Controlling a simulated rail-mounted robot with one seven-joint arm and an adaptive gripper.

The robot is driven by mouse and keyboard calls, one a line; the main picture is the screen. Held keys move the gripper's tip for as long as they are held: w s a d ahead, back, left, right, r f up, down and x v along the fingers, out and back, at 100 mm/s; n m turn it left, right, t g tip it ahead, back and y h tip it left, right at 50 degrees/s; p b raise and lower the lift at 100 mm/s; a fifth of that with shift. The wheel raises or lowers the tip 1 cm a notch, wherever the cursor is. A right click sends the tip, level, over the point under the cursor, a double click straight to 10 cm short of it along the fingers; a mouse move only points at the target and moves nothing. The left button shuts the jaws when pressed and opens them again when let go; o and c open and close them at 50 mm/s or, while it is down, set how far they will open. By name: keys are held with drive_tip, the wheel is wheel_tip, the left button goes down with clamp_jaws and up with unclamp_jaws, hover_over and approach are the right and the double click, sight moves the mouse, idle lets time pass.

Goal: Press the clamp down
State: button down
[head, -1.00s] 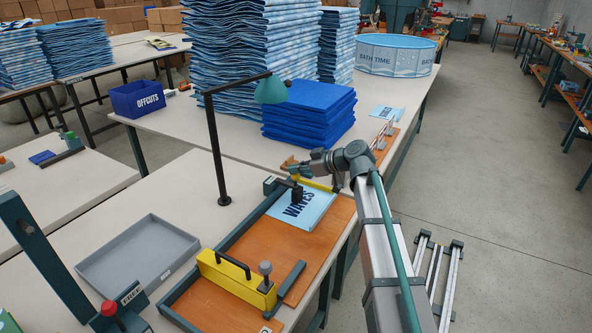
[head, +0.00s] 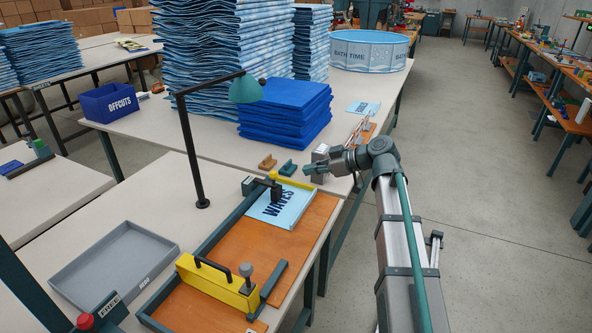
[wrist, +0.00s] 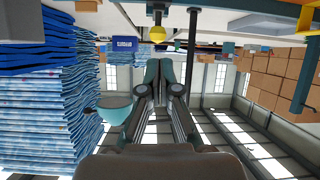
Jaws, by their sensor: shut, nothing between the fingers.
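The clamp (head: 276,191) is a dark toggle with a yellow knob, at the far end of the orange board. Its dark foot appears to rest on the light-blue sheet marked WAVES (head: 292,207). The knob also shows in the wrist view (wrist: 157,33), beyond my fingertips and apart from them. My gripper (head: 308,170) is to the right of the clamp, beside it and a little above the table. The fingers are together and empty in the wrist view (wrist: 158,66). Exact contact under the foot is too small to tell.
A yellow block with a black handle (head: 217,280) sits on the near part of the orange board (head: 262,244). A black lamp post (head: 192,150) stands left of the clamp. Blue folded sheets (head: 284,115) are stacked behind. A grey tray (head: 150,246) lies at left.

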drive_tip(key=f+v, duration=0.1)
drive_tip(key=v, duration=0.6)
drive_tip(key=shift+s+d, duration=0.2)
drive_tip(key=shift+d, duration=0.25)
